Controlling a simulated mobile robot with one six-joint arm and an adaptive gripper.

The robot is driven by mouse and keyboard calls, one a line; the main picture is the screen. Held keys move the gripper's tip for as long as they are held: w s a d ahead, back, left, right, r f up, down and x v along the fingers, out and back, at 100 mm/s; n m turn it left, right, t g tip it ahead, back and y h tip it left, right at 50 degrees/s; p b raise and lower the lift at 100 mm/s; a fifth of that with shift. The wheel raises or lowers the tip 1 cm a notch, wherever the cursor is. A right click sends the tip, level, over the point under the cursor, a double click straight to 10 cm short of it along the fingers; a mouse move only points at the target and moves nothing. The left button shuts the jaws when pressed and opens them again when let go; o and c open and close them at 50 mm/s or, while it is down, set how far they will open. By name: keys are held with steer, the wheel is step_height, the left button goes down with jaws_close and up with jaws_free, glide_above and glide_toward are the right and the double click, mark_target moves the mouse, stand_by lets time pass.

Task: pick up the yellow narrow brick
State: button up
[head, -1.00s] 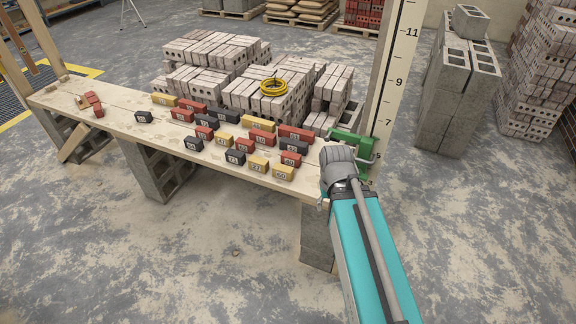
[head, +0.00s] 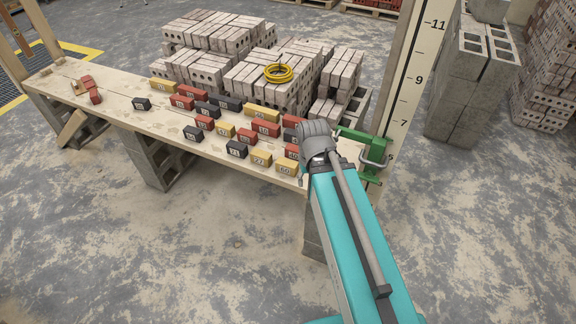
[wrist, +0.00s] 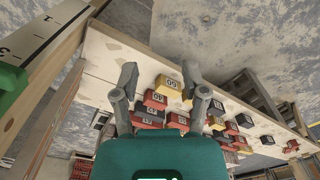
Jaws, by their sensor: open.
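Several yellow bricks lie on the plank table among red and black ones. In the head view one (head: 286,168) is near the front edge, with another yellow brick (head: 262,158) to its left. A smaller yellow brick (head: 226,130) and two longer ones (head: 261,114) (head: 163,84) lie farther back. I cannot tell for sure which is the narrow one. In the wrist view my gripper (wrist: 160,72) is open and empty, its fingers apart over the table. A yellow brick marked 60 (wrist: 173,83) shows between the fingers. My wrist hides part of the right-hand bricks in the head view.
A green clamp (head: 362,146) and a tall measuring board (head: 412,70) stand at the table's right end. Stacked grey bricks (head: 215,35) with a yellow coil (head: 278,73) are behind. The plank's left part (head: 110,100) is mostly clear.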

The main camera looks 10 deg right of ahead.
steer(key=shift+o, duration=0.3)
steer(key=shift+a, duration=0.15)
steer(key=shift+o, duration=1.2)
steer(key=shift+w, duration=0.1)
steer(key=shift+o, duration=0.9)
steer(key=shift+w+f, duration=0.1)
steer(key=shift+o, duration=0.6)
steer(key=shift+w+f, duration=0.1)
steer(key=shift+w, duration=0.1)
steer(key=m+b, duration=1.2)
steer(key=m, duration=1.3)
glide_above(287, 163)
step_height(287, 163, down, 12)
steer(key=shift+a, duration=0.15)
steer(key=shift+w+f+b, duration=0.1)
steer(key=shift+f+b, duration=0.05)
steer(key=shift+b, duration=0.2)
step_height(287, 163, down, 8)
steer(key=b, duration=0.8)
steer(key=shift+f, duration=0.2)
